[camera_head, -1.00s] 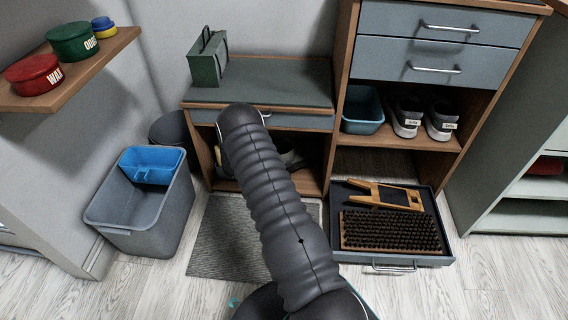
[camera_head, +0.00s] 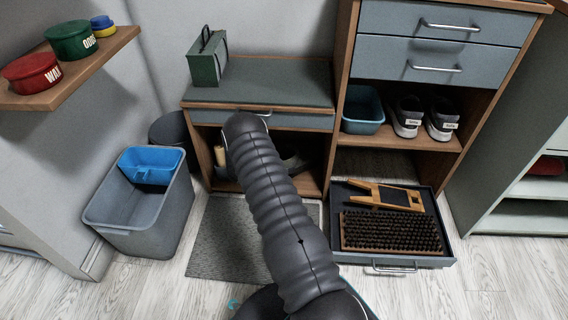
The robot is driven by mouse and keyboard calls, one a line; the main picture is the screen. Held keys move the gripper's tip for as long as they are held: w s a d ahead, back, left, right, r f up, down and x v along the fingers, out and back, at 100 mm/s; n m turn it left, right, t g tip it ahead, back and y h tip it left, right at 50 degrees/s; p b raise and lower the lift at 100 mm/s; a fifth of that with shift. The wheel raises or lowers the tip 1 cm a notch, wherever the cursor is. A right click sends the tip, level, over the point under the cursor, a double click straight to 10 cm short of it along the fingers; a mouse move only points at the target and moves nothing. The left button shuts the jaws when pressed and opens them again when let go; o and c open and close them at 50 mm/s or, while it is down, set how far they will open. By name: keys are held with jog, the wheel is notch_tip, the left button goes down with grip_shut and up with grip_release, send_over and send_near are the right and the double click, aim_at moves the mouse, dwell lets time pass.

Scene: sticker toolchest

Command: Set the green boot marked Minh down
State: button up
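I cannot make out a green boot marked Minh in this view. My arm reaches from the bottom middle up to the front of the low bench (camera_head: 308,82) and hides much of its open cubby. My gripper is hidden behind the arm, so its fingers and anything in them cannot be seen. In the cubby, a dark rounded item (camera_head: 294,161) shows right of my arm; it is too covered to name. A small tan upright piece (camera_head: 220,156) shows left of the arm.
A grey mat (camera_head: 215,245) lies before the bench. An open drawer (camera_head: 437,262) with a brush (camera_head: 392,231) juts out at right. A grey bin (camera_head: 150,225) stands left. Grey shoes (camera_head: 407,116) and a teal tub (camera_head: 362,110) fill the shelf. A green box (camera_head: 207,60) stands on the bench.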

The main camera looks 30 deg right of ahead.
jog(key=shift+a, duration=0.1)
jog(key=p+v, duration=0.1)
jog(key=v, duration=1)
jog(key=shift+a+r, duration=0.15)
jog(key=shift+a, duration=0.2)
